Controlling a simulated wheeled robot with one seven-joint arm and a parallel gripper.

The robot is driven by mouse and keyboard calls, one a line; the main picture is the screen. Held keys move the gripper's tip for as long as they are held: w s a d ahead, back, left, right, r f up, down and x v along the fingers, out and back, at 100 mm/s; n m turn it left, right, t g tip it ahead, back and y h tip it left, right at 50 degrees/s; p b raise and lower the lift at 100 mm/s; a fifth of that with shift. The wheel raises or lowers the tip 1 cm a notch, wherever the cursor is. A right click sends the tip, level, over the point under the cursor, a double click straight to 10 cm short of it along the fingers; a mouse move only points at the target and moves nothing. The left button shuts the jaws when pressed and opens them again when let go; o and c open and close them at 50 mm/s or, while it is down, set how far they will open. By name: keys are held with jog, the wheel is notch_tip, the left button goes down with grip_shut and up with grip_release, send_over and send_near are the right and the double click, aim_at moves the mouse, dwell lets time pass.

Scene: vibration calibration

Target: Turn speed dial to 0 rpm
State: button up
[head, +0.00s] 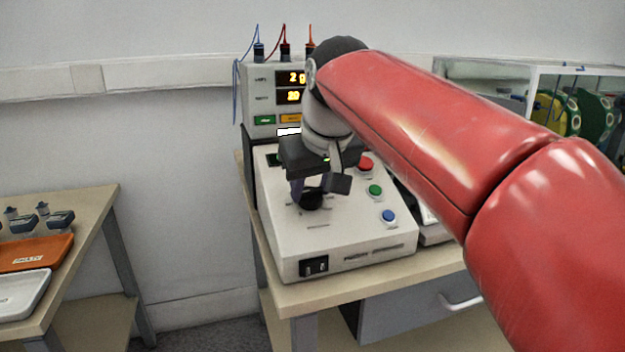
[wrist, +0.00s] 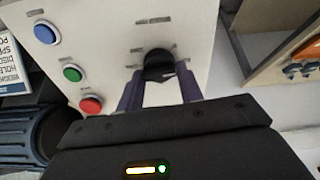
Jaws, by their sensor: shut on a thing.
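The speed dial (head: 311,200) is a black round knob on the sloped top of a white control box (head: 300,248). In the wrist view the dial (wrist: 157,62) sits between the two purple fingers of my gripper (wrist: 160,85). In the head view my gripper (head: 308,192) points down onto the dial from above. The fingers are closed around the dial's sides. The dial's pointer and most of its scale are hidden or too small to read. A display unit (head: 262,85) behind the box shows orange digits, partly covered by my arm.
Red (head: 366,163), green (head: 375,190) and blue (head: 389,216) buttons sit right of the dial. A black rocker switch (head: 314,265) is on the box's front. A side table at left holds an orange tray (head: 35,252) and a white tray (head: 22,294). A gap separates the tables.

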jog(key=n, duration=0.3)
jog(key=shift+n, duration=2.4)
jog(key=o, duration=1)
jog(key=shift+c, duration=0.2)
jog(key=v, duration=0.7)
jog(key=shift+d+r, duration=0.2)
jog(key=shift+r, duration=0.2)
jog(key=shift+s, duration=0.15)
